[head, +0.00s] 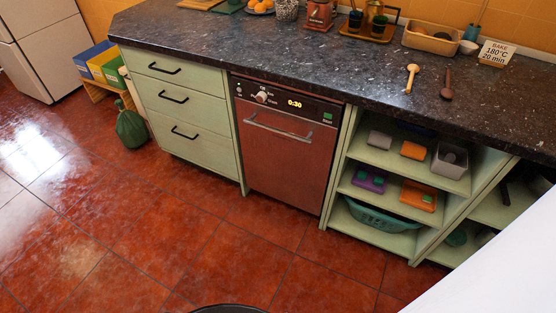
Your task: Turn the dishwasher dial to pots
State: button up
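The dishwasher (290,160) is built in under the dark counter, between green drawers and open shelves. Its red-brown door is shut. The light, round dial (262,97) sits at the left of the black control panel (318,107). Small labels surround the dial, but they are too small to read surely, and I cannot tell which one it points at. The display (295,104) reads 0:30, with a green button (328,116) to its right. My gripper is not in view, and nothing touches the dial.
The red tiled floor (210,215) before the dishwasher is clear. A bar handle (277,128) crosses the upper door. Drawers (185,105) stand left; shelves (385,155) with sponges and bins stand right. The counter edge overhangs the panel. A white part, probably my arm, fills the lower right.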

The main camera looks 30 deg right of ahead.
aim_at(262, 96)
jog(key=i+j, duration=0.35)
jog(key=i, duration=0.2)
jog(key=i+j+z, duration=0.15)
jog(key=i+j, duration=0.2)
jog(key=i, duration=0.2)
